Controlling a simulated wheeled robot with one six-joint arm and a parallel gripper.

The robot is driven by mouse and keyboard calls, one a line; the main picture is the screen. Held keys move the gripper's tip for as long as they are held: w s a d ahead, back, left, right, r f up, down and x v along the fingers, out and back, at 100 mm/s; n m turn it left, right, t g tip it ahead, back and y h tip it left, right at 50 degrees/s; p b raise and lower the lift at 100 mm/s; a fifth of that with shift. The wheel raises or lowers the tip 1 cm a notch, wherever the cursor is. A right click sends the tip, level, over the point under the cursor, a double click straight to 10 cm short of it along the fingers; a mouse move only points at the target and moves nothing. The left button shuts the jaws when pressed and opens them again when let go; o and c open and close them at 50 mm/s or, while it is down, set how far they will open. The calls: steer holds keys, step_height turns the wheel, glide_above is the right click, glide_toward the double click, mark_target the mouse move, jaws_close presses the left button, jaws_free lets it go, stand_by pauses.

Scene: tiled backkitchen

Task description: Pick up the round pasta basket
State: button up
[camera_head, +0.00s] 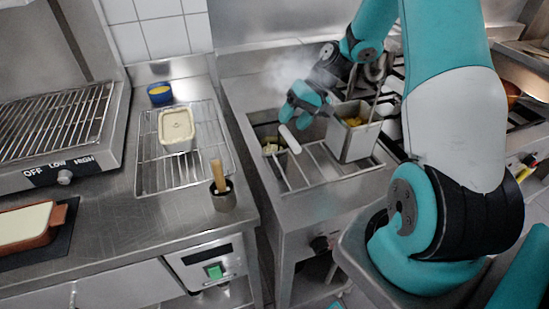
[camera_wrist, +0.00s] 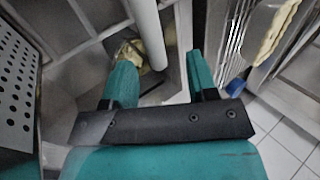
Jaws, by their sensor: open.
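My gripper (camera_head: 294,118) is open over the cooker's left well, beside a thick white handle (camera_head: 290,139). In the wrist view the handle (camera_wrist: 149,32) lies in the gap ahead of and between my two fingers (camera_wrist: 160,80), closer to the left one; I cannot tell whether they touch. Pale yellow pasta (camera_head: 270,148) shows low in the well near the handle, and again in the wrist view (camera_wrist: 130,50). The round basket's body is mostly hidden in the well and behind my gripper, so its shape is unclear.
A square metal basket (camera_head: 346,143) with yellow food stands close to the right of my gripper; its perforated wall (camera_wrist: 15,85) fills the wrist view's left edge. Steam rises behind.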

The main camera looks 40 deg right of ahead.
mark_target(285, 133)
steer(key=x, duration=0.2)
steer(key=p+x, duration=0.1)
steer(key=x, duration=0.2)
steer(key=shift+d+f, duration=0.25)
jaws_close()
